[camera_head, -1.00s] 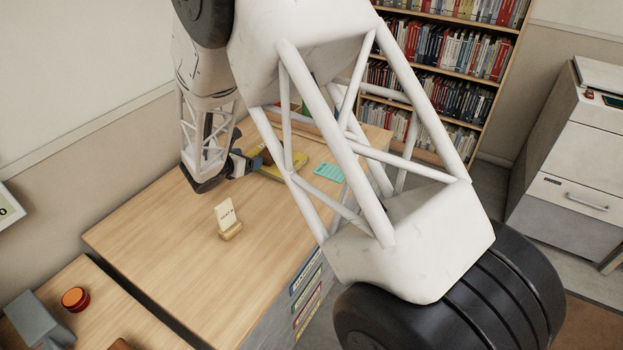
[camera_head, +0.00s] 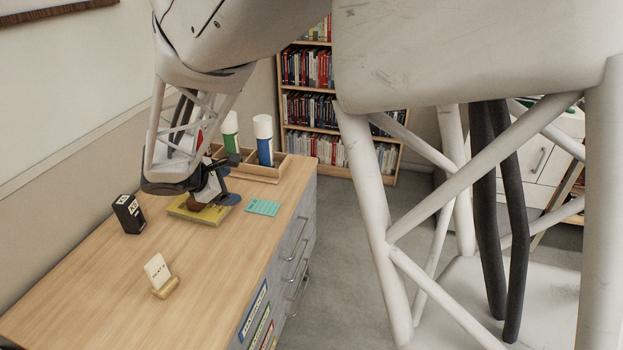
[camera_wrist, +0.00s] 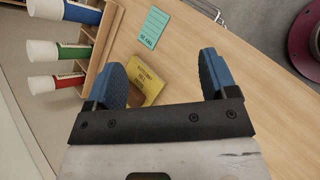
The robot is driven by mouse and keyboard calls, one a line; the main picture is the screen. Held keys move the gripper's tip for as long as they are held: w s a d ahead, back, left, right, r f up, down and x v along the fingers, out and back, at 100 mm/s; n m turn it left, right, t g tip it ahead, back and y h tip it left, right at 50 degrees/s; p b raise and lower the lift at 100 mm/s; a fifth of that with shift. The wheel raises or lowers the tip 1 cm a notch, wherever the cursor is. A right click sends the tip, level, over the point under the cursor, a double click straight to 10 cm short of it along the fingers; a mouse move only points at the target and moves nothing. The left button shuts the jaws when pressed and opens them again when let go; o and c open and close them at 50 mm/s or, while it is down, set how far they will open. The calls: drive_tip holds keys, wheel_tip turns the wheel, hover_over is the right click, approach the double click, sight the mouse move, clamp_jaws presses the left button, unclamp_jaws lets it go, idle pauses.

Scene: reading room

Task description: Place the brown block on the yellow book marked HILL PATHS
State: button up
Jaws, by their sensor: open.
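The yellow book (camera_head: 186,214) lies flat on the wooden desk; in the wrist view (camera_wrist: 152,80) it shows dark print, too small to read. The brown block (camera_head: 197,203) appears at the yellow book's top, partly hidden by my gripper (camera_head: 216,197); I cannot tell whether it rests fully on the book. In the wrist view a brown patch, likely the block (camera_wrist: 138,97), shows beside the left finger. My gripper (camera_wrist: 162,65) has its two blue-padded fingers wide apart, with nothing clamped between them, low over the book.
A teal card (camera_head: 263,207) lies right of the book. A wooden tray (camera_head: 262,176) with blue and green white-capped cylinders stands behind. A black box (camera_head: 129,214) stands left. A card in a wooden holder (camera_head: 160,275) stands nearer. Desk between is clear.

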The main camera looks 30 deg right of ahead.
drive_tip(key=s+d+r+m+y, duration=0.1)
drive_tip(key=s+r+m+y, duration=0.2)
drive_tip(key=s, duration=0.7)
drive_tip(key=s+d+r+m+y, duration=0.1)
drive_tip(key=s+r+m+y, duration=0.2)
drive_tip(key=s+m, duration=0.4)
drive_tip(key=s+d+r+m+g+y, duration=0.1)
drive_tip(key=s+r+m+y, duration=0.2)
drive_tip(key=s, duration=1.2)
drive_tip(key=m, duration=0.3)
drive_tip(key=shift+s+d, duration=0.15)
drive_tip(key=shift+d, duration=0.15)
